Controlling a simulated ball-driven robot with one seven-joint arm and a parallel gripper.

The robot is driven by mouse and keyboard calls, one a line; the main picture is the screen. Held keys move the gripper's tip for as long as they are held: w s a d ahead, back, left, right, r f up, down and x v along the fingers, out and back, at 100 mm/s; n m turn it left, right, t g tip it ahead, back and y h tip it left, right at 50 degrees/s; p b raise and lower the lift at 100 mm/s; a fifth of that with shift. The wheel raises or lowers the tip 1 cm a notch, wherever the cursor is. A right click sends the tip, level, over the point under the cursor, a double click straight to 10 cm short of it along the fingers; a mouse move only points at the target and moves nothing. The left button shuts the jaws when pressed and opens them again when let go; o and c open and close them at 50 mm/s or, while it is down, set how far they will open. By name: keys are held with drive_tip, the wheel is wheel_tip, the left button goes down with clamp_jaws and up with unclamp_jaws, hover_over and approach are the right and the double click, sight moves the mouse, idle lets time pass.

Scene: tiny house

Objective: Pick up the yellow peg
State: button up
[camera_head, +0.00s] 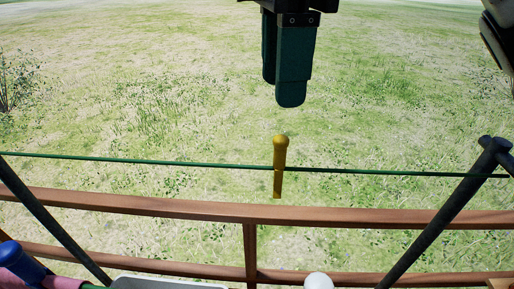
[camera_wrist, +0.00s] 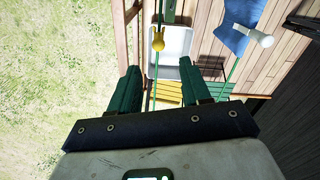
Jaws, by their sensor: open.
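The yellow peg (camera_head: 280,165) stands upright on a thin green line (camera_head: 120,158), its rounded head above the line and its narrow body below it. It also shows in the wrist view (camera_wrist: 158,40), beyond my fingertips and about midway between them. My gripper (camera_head: 284,95) hangs above the peg in the head view, its dark green fingers pointing down and apart from the peg. In the wrist view, my gripper (camera_wrist: 159,69) has its two fingers spread with nothing between them that I can see being held.
A wooden railing (camera_head: 170,207) runs below the line, with dark slanted poles at both sides. A white basin (camera_wrist: 178,43) and a slatted yellow-green seat (camera_wrist: 170,93) lie below. A blue cloth (camera_wrist: 238,30) with a white-headed peg (camera_wrist: 264,40) is at the right. Open grass lies beyond.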

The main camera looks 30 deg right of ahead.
sight(280, 143)
wheel_tip(280, 143, down, 5)
drive_tip(key=shift+w+f, duration=0.1)
drive_tip(key=shift+d+f+p, duration=0.2)
drive_tip(key=shift+f+p, duration=0.45)
drive_tip(key=shift+f, duration=2.05)
clamp_jaws()
